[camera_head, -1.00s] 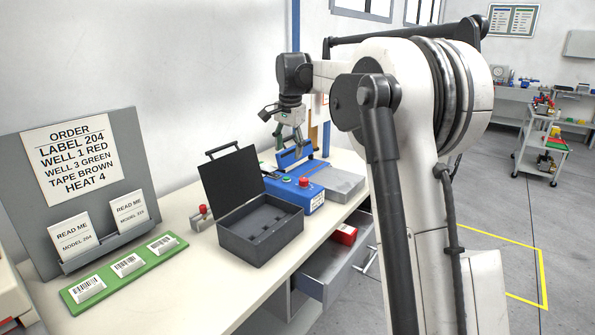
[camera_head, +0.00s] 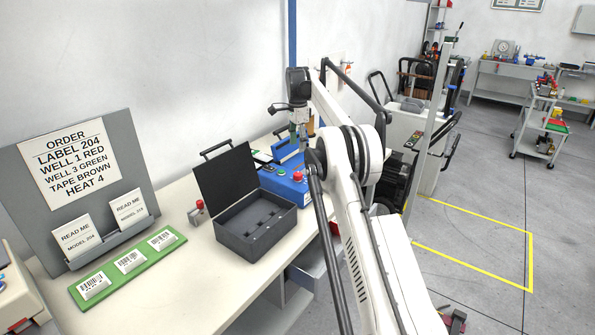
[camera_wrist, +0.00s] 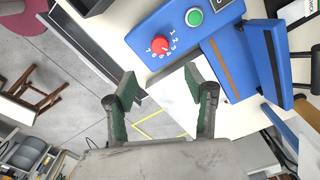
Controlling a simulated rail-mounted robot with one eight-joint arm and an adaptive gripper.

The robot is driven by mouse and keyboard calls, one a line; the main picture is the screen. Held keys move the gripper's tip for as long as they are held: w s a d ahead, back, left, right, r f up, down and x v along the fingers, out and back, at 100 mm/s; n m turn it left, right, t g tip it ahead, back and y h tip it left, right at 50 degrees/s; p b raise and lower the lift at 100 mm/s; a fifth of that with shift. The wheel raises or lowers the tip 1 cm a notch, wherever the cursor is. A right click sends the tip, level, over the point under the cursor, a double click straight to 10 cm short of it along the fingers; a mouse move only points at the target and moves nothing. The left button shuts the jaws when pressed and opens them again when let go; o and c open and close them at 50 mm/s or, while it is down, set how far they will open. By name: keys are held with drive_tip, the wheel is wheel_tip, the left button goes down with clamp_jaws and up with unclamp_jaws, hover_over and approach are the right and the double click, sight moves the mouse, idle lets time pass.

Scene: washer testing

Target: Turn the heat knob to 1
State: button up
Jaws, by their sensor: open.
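The red heat knob (camera_wrist: 158,47) sits on the blue machine (camera_wrist: 148,25), with white numerals around it. I cannot tell for certain which numeral it points to. In the head view it shows as a small red knob (camera_head: 298,176) on the blue machine (camera_head: 282,184). My gripper (camera_wrist: 162,98) is open and empty, its two green-lined fingers apart. In the wrist view the knob lies beyond the fingertips, between their directions, with no contact visible.
A green button (camera_wrist: 194,17) is beside the knob, and a blue press-like part (camera_wrist: 262,60) stands to its right. An open black case (camera_head: 258,228) stands in front of the machine. An order board (camera_head: 85,175) and green label tray (camera_head: 128,262) are left.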

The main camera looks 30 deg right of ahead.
sight(298, 173)
wheel_tip(298, 173, down, 14)
drive_tip(key=shift+r, duration=0.2)
idle(0.4)
drive_tip(key=c, duration=1.1)
drive_tip(key=shift+c, duration=0.2)
drive_tip(key=n+b, duration=0.2)
drive_tip(key=n, duration=0.3)
drive_tip(key=shift+f+n, duration=0.1)
drive_tip(key=shift+n, duration=0.2)
drive_tip(key=n+b, duration=0.1)
drive_tip(key=n, duration=0.5)
drive_tip(key=shift+s+b, duration=0.1)
drive_tip(key=shift+b, duration=0.3)
drive_tip(key=shift+n, duration=0.3)
